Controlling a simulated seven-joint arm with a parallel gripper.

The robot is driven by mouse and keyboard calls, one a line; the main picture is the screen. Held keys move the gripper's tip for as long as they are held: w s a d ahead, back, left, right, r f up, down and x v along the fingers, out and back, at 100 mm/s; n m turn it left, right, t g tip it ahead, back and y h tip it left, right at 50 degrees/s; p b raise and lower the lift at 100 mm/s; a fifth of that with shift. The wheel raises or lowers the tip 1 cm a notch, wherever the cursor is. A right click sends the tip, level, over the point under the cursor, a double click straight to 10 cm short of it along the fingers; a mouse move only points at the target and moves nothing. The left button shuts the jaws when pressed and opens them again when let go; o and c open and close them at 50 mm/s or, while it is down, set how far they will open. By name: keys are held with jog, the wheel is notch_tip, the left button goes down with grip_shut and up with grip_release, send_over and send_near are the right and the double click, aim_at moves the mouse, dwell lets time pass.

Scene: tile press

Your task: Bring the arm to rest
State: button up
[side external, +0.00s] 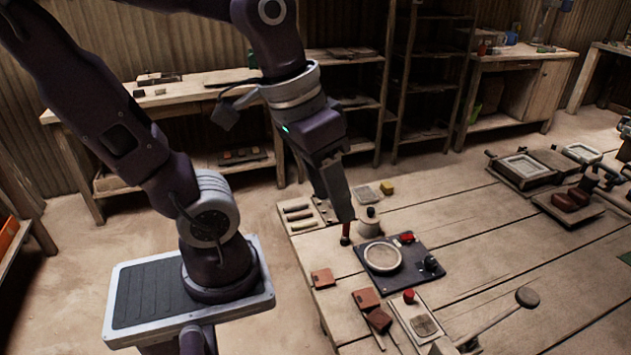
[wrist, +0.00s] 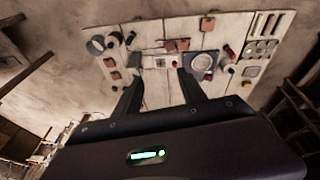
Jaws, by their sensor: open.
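My gripper (side external: 342,205) hangs in the air at the near-left end of the wooden table (side external: 480,230), pointing down. In the wrist view my gripper (wrist: 158,85) shows two dark fingers spread apart with nothing between them. The table (wrist: 155,95) lies well beyond the fingertips there. In the side view the fingers overlap a small dark tool with a red part (side external: 346,236); the gap between them cannot be judged.
A black plate with a round pale dish (side external: 383,257) lies right of the gripper, beside a small lidded pot (side external: 370,222). Reddish tiles (side external: 366,299), a red-knobbed board (side external: 420,317) and a round-ended lever (side external: 527,297) lie nearer. A shelf bench (side external: 190,95) stands behind.

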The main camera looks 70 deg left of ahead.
jog(key=shift+s+a+r+m+t+y, duration=0.2)
jog(key=shift+s+r+m+t, duration=0.2)
jog(key=shift+s+t, duration=0.15)
jog(key=shift+s+a+r+m+t+y, duration=0.1)
jog(key=shift+s+r+m+t+y, duration=0.1)
jog(key=shift+s+r+m+t, duration=0.35)
jog(key=shift+w+f+n, duration=0.15)
jog(key=shift+n, duration=0.1)
jog(key=shift+c, duration=0.3)
